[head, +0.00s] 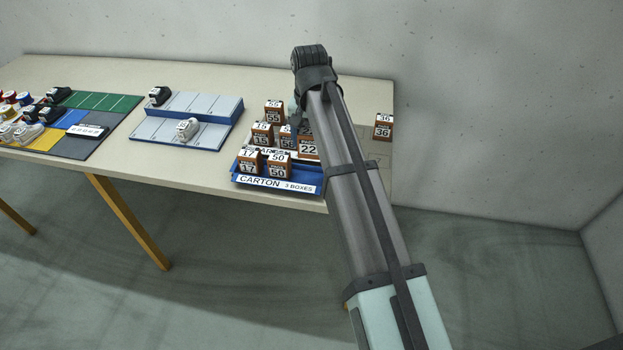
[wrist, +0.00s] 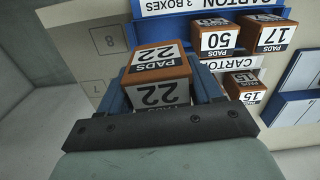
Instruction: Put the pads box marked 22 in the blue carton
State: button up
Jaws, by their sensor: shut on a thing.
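The pads box marked 22 (wrist: 160,75), orange-brown with white labelled faces, is between the two blue fingers of my gripper (wrist: 162,88) in the wrist view. My gripper is shut on it. The blue carton (head: 248,184), labelled CARTON 3 BOXES, stands at the table's front edge. It holds the boxes marked 17 (head: 249,162) and 50 (head: 279,165). In the wrist view the carton (wrist: 131,36) is just beyond the held box.
A second CARTON label (wrist: 232,63) and boxes marked 15 (head: 262,134) and 55 (head: 274,111) are behind the blue carton. A box marked 36 (head: 383,127) stands at the table's right edge. A blue shoe rack (head: 215,118) is to the left.

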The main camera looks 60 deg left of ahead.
jog(key=shift+f+m, duration=0.2)
jog(key=shift+m, duration=0.2)
jog(key=shift+f, duration=4.8)
jog(key=shift+f, duration=0.15)
jog(key=o, duration=0.8)
notch_tip(320, 180, up, 12)
jog(key=shift+r, duration=0.2)
jog(key=shift+d, duration=0.1)
